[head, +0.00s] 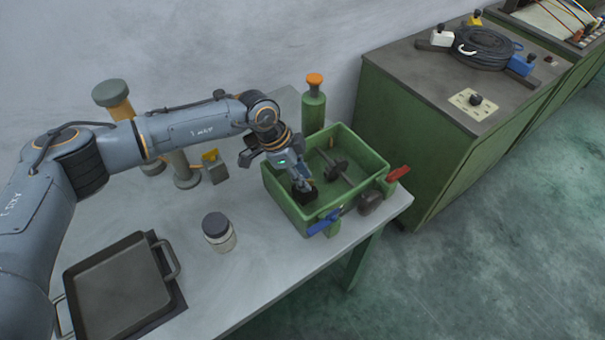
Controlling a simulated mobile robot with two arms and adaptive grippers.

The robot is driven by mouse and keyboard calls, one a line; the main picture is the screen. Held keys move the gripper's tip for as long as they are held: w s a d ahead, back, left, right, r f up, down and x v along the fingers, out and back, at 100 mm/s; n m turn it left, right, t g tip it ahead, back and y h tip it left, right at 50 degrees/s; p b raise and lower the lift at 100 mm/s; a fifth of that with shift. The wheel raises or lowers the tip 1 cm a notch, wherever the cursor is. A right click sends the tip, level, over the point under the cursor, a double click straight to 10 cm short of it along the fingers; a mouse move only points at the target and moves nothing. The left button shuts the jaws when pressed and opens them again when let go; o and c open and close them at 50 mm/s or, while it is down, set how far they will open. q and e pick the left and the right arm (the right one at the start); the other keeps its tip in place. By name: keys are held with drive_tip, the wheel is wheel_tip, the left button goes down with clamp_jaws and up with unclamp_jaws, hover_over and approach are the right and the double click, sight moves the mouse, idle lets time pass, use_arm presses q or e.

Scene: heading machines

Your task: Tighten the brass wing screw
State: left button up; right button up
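I cannot make out a brass wing screw for certain. A small yellow piece (210,155) stands on a grey block on the table, left of my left gripper; it is too small to tell whether it is the screw. My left gripper (304,190) reaches down into the green crate (347,133), its dark tips low inside the near left part. Whether the tips are open, shut or holding something is not clear. A dark rod with thick discs (336,170) lies in the crate to the right of the gripper. My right gripper is out of view.
Blue (323,223) and red (398,173) handled parts are at the crate's near right side. A green bottle (313,108) stands behind it. A lidded jar (219,232) and black tray (118,287) are nearer. Table between jar and crate is clear. A green cabinet (440,130) stands right.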

use_arm(q)
clamp_jaws()
